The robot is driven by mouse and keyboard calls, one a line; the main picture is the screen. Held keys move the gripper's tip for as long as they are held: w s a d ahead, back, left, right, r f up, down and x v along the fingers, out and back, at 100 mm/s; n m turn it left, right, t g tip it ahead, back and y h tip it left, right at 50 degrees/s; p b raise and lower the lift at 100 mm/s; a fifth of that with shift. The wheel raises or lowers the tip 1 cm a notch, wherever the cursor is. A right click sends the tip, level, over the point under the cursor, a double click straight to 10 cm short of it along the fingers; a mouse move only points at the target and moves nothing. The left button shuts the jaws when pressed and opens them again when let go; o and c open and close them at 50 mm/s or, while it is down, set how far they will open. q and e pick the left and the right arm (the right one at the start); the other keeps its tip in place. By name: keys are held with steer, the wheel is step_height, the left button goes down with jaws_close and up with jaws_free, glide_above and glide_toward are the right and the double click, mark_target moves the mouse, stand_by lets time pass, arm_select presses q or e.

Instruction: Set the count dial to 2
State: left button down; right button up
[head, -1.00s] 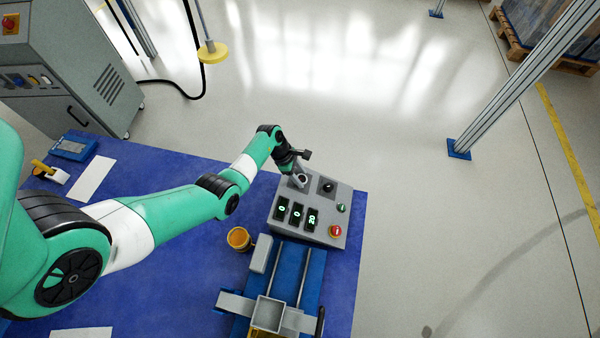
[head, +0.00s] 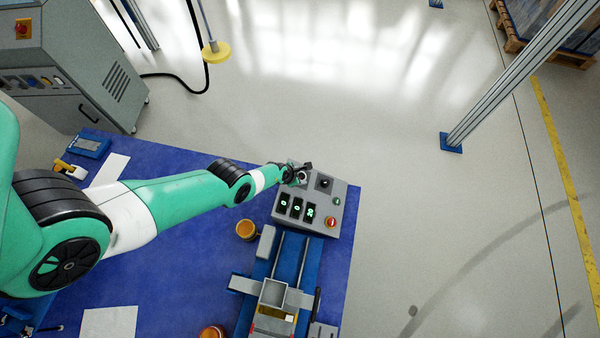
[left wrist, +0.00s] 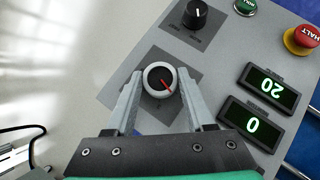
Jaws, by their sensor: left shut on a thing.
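The grey control box (head: 342,196) stands on the blue table. In the left wrist view, a round dial with a light rim, black face and red pointer (left wrist: 160,80) sits on a dark square plate. Its pointer points to the lower right in that view; I cannot read its label. My left gripper (left wrist: 160,88) is shut on this dial, one finger on each side. In the head view the gripper (head: 301,175) is at the box's far left corner and hides most of the dial. My right gripper is not in view.
A black knob (left wrist: 195,15), green button (left wrist: 245,6) and red HALT button (left wrist: 302,38) are on the box. Displays read 20 (left wrist: 267,87) and 0 (left wrist: 253,124). A blue-railed fixture (head: 283,265) and orange cup (head: 247,230) stand nearby.

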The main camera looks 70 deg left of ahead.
arm_select(q)
steer(key=shift+r+n, duration=0.2)
steer(key=shift+n, duration=0.1)
stand_by(0.4)
steer(key=shift+c, duration=1.3)
jaws_free()
steer(key=shift+s, duration=0.1)
steer(key=p+v, duration=1.1)
steer(key=p, duration=0.3)
steer(key=shift+d+r, duration=0.2)
steer(key=shift+d, duration=0.1)
steer(key=shift+s, duration=0.1)
